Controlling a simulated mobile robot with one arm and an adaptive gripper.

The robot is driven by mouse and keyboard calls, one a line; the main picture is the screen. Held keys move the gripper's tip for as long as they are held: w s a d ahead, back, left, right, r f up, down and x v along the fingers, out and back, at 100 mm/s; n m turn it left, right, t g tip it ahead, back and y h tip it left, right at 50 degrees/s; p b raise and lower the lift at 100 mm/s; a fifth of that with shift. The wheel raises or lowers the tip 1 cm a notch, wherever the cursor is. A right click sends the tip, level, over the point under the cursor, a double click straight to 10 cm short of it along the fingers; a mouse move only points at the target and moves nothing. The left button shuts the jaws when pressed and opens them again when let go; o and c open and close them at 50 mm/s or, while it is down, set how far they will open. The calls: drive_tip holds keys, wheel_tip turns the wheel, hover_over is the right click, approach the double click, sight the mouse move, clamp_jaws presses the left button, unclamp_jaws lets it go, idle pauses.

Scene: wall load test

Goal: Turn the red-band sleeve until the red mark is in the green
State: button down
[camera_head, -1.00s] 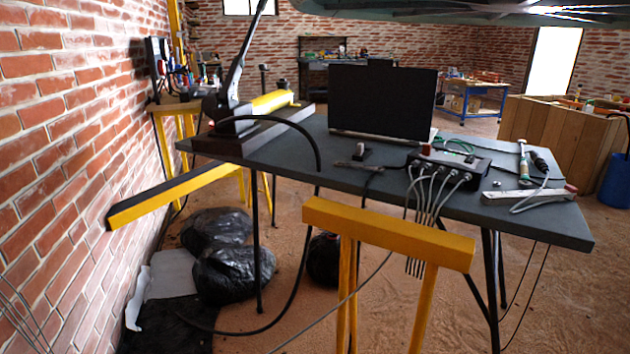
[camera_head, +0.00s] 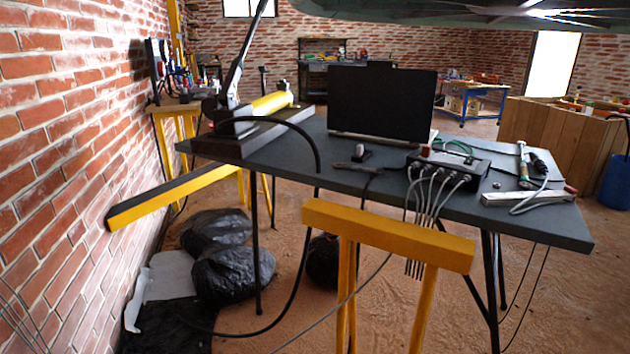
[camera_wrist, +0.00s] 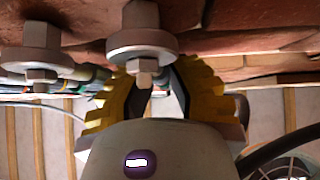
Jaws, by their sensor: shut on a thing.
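In the wrist view, my gripper (camera_wrist: 158,90) has its yellow ribbed fingers closed around the bolt fitting (camera_wrist: 143,45) in the middle. This fitting has a hex nut, a wide round metal washer and a small square tip, and comes out of the red brick wall. The exact contact is hidden behind the fingers and the pale gripper body. A second, similar bolt fitting (camera_wrist: 37,50) is to the left, apart from the fingers. I cannot make out a red band, a red mark or a green zone. The head view does not show my gripper.
A dark table (camera_head: 305,166) carries a lever pump (camera_head: 240,115), a black screen (camera_head: 382,103), a cable box (camera_head: 448,170) and hand tools. A yellow trestle (camera_head: 388,232) stands in front. Black bags (camera_head: 232,273) lie on the floor beside the brick wall (camera_head: 70,130).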

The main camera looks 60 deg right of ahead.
drive_tip(key=shift+d+f+n+g+y+b, duration=0.2)
drive_tip(key=shift+n+g+y+b, duration=0.4)
drive_tip(key=shift+b, duration=0.3)
drive_tip(key=shift+a+r+g+y, duration=0.1)
drive_tip(key=shift+r+g+y, duration=0.2)
drive_tip(key=shift+g+y, duration=0.3)
drive_tip(key=c, duration=1.1)
unclamp_jaws()
drive_tip(key=shift+c, duration=0.2)
drive_tip(key=shift+f, duration=0.1)
drive_tip(key=shift+s+d+f, duration=0.2)
drive_tip(key=shift+f, duration=0.25)
drive_tip(key=v, duration=1)
drive_tip(key=shift+s+d, duration=0.25)
drive_tip(key=shift+d, duration=0.15)
drive_tip(key=shift+f, duration=0.15)
